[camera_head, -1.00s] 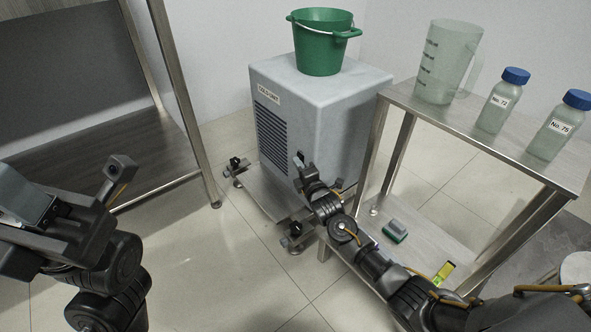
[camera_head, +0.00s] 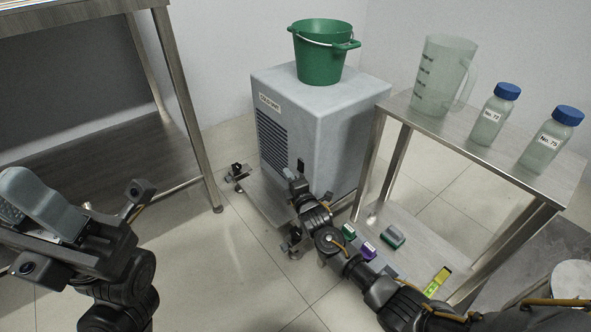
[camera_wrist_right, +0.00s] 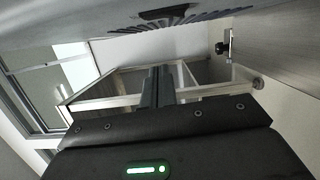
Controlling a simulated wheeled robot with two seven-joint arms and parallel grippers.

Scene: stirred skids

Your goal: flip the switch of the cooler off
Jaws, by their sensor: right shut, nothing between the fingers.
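The cooler (camera_head: 335,140) is a grey box with a side vent and a label, standing on a low metal skid. A small dark switch (camera_head: 301,163) shows low on its front, near the corner; its position is too small to read. My right gripper (camera_head: 297,179) is shut and empty, just below the switch in the picture; I cannot tell if it touches the cooler. In the right wrist view its closed fingers (camera_wrist_right: 157,86) point away, with the cooler's vent (camera_wrist_right: 168,15) at the top.
A green bucket (camera_head: 322,55) stands on the cooler. A metal bench (camera_head: 455,125) at right holds a clear jug (camera_head: 440,80) and two blue-capped bottles. Small coloured blocks lie on its lower shelf. A metal table (camera_head: 185,110) stands at left.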

